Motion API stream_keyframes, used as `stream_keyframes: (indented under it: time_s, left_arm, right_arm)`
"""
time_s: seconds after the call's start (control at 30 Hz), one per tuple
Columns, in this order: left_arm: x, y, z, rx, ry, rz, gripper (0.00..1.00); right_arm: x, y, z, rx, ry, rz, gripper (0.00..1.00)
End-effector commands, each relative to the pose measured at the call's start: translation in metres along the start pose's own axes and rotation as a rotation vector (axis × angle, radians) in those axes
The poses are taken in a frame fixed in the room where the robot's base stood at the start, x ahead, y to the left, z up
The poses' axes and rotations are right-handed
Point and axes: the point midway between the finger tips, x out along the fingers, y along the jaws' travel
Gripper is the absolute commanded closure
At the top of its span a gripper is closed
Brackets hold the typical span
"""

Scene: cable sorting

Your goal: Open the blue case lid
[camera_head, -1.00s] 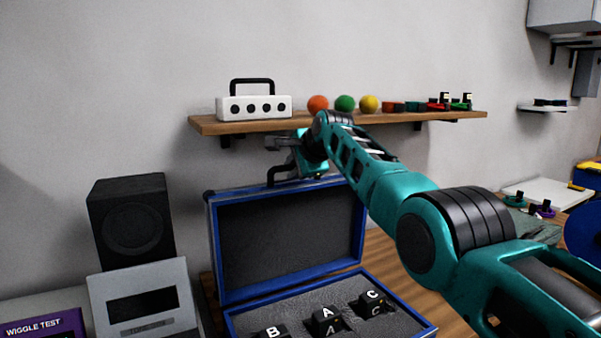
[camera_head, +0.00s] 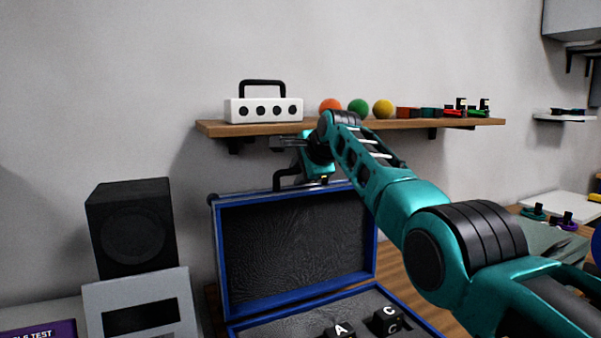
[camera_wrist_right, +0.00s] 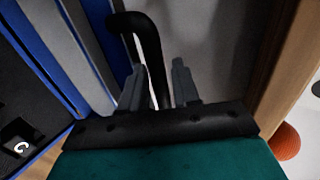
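The blue case (camera_head: 222,255) stands open, its lid (camera_head: 296,245) raised upright with a dark grey lining facing me. A black handle (camera_head: 281,178) rises from the lid's top edge. My right gripper (camera_head: 290,141) is just above the lid's top edge, by the handle. In the right wrist view its two fingers (camera_wrist_right: 160,85) are apart, and the curved handle (camera_wrist_right: 142,20) runs down into the gap between them. I cannot tell whether they touch it. My left gripper is out of view.
Black lettered blocks A (camera_head: 340,331) and C (camera_head: 386,320) sit in the case's grey foam. A wooden shelf (camera_head: 215,130) behind holds a white box (camera_head: 264,110) and coloured balls. A black speaker (camera_head: 131,228) and a grey device (camera_head: 140,306) stand left of the case.

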Motion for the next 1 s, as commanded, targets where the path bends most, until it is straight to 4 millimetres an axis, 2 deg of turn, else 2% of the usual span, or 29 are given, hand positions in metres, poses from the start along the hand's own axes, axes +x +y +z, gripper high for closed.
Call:
stream_keyframes:
  time_s: [0.33,0.53,0.7,1.0]
  left_arm:
    - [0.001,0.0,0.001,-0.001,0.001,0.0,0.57]
    - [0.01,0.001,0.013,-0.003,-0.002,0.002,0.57]
    - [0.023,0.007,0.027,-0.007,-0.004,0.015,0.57]
    - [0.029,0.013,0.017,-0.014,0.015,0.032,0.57]
  right_arm:
    - [0.002,0.004,0.001,0.003,-0.003,0.009,0.6]
    - [-0.004,0.006,0.001,0.003,-0.003,0.006,0.6]
    - [-0.02,0.007,0.0,0.002,-0.002,0.001,0.6]
    - [-0.064,0.001,0.0,0.002,-0.001,-0.004,0.6]
